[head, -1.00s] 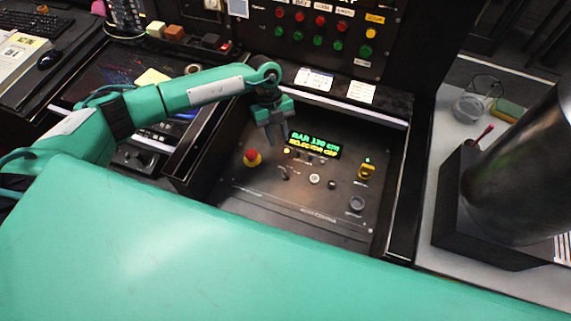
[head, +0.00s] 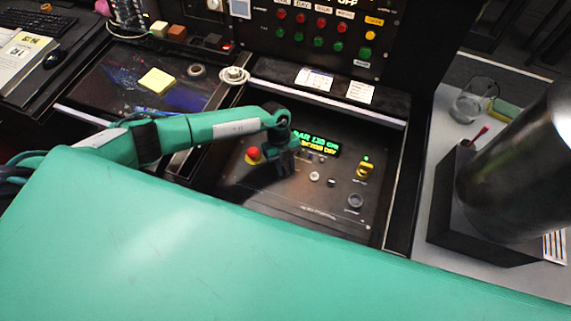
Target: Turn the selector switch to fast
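The dark control panel (head: 325,212) has a lit display (head: 317,145) with green and yellow text; its lower line is partly covered. My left gripper (head: 284,170) points down at the panel just below the display's left end. It covers the spot where a small dark switch showed earlier, so that switch is hidden. I cannot tell whether the fingers touch it or are open. A yellow knob (head: 365,170) stands at the panel's right under a green light. I cannot read which control is the selector. My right gripper is not in view.
A red mushroom button (head: 253,154) is just left of my gripper. A silver button (head: 314,176) and a black round knob (head: 355,202) are on the panel's right. A metal cylinder (head: 520,170) stands at right.

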